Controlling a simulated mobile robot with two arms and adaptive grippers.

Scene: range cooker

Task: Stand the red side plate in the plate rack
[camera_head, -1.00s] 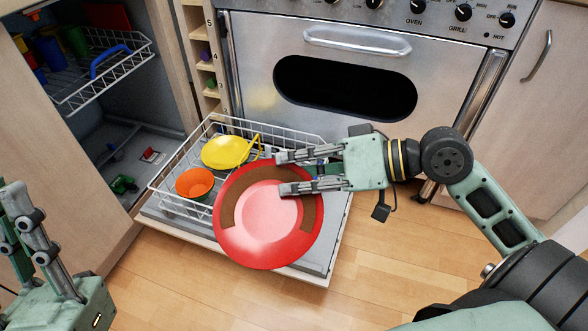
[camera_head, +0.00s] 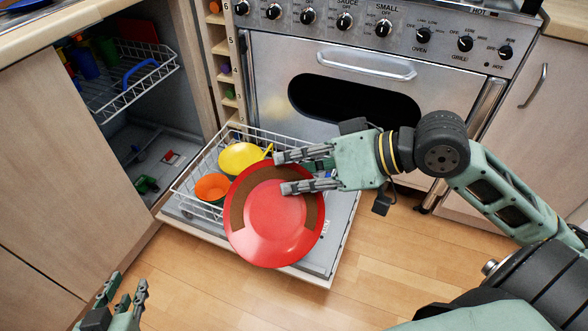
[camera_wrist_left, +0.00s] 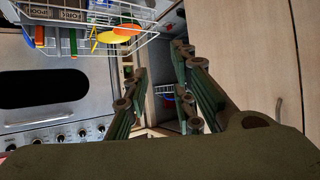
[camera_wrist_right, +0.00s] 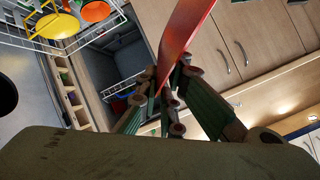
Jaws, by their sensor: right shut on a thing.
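The red side plate (camera_head: 275,222) has brown patches around its rim and faces the head camera. My right gripper (camera_head: 280,172) is shut on its upper right part. The plate is in front of a white wire rack (camera_head: 185,190) on a pulled-out drawer or lowered door, hiding part of it. I cannot tell whether they touch. In the right wrist view the plate (camera_wrist_right: 185,30) is edge-on between the fingers. My left gripper (camera_head: 126,282) is low at the left, open and empty; its spread fingers also show in the left wrist view (camera_wrist_left: 160,65).
A yellow dish (camera_head: 240,157) and an orange bowl (camera_head: 212,188) are in the wire rack. An open cabinet at the left holds an upper wire basket (camera_head: 125,90) with cups. The oven front (camera_head: 270,80) stands close behind. The wooden floor in front is clear.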

